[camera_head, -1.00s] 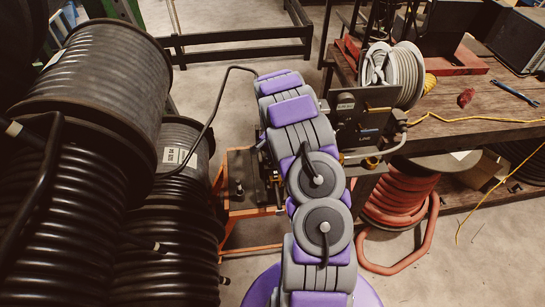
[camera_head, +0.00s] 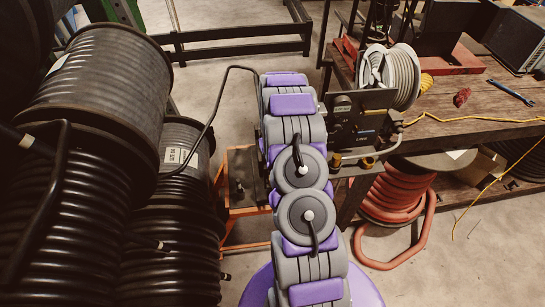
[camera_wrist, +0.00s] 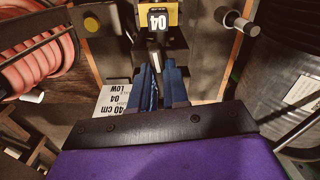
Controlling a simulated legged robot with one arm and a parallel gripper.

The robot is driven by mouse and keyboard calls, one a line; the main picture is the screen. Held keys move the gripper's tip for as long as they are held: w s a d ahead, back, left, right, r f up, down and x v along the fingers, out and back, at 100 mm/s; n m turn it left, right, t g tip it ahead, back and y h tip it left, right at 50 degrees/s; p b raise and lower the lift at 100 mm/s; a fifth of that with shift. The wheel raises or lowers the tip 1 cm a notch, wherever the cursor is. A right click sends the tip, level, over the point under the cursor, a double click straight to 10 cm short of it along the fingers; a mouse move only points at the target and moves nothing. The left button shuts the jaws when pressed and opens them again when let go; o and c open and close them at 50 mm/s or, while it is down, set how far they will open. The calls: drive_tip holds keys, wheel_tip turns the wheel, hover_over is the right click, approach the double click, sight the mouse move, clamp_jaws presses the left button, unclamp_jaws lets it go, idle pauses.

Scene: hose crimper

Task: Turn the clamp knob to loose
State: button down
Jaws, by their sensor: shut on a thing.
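In the wrist view, my gripper (camera_wrist: 159,68) has two blue fingers closed on a dark part just below a yellow block (camera_wrist: 158,15) marked 04. That part is mostly hidden between the fingertips, so I cannot tell for sure whether it is the clamp knob. A black knob-like handle with a pale end (camera_wrist: 240,22) stands apart, to the right of the fingers. In the head view, my arm hides the gripper and what it holds. An orange-framed stand (camera_head: 236,210) with a dark top shows left of my arm.
Large black hose reels (camera_head: 105,85) stand at the left. A wooden bench (camera_head: 480,112) with a grey hose reel (camera_head: 392,75) is at the right. A red hose coil (camera_head: 395,200) sits below it. A card reading 40 cm, 04, LOW (camera_wrist: 114,102) lies left of the fingers.

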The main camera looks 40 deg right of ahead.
drive_tip(key=n, duration=0.3)
drive_tip(key=shift+w+r+n, duration=0.1)
drive_tip(key=shift+w+n, duration=0.15)
drive_tip(key=shift+n, duration=0.15)
drive_tip(key=n, duration=0.4)
drive_tip(key=shift+n+b, duration=0.3)
drive_tip(key=shift+b, duration=0.1)
drive_tip(key=n+b, duration=0.1)
drive_tip(key=n, duration=0.3)
drive_tip(key=shift+n+b, duration=0.7)
drive_tip(key=shift+n, duration=1.4)
drive_tip(key=c, duration=1.1)
unclamp_jaws()
drive_tip(key=shift+d, duration=0.1)
drive_tip(key=shift+s, duration=0.1)
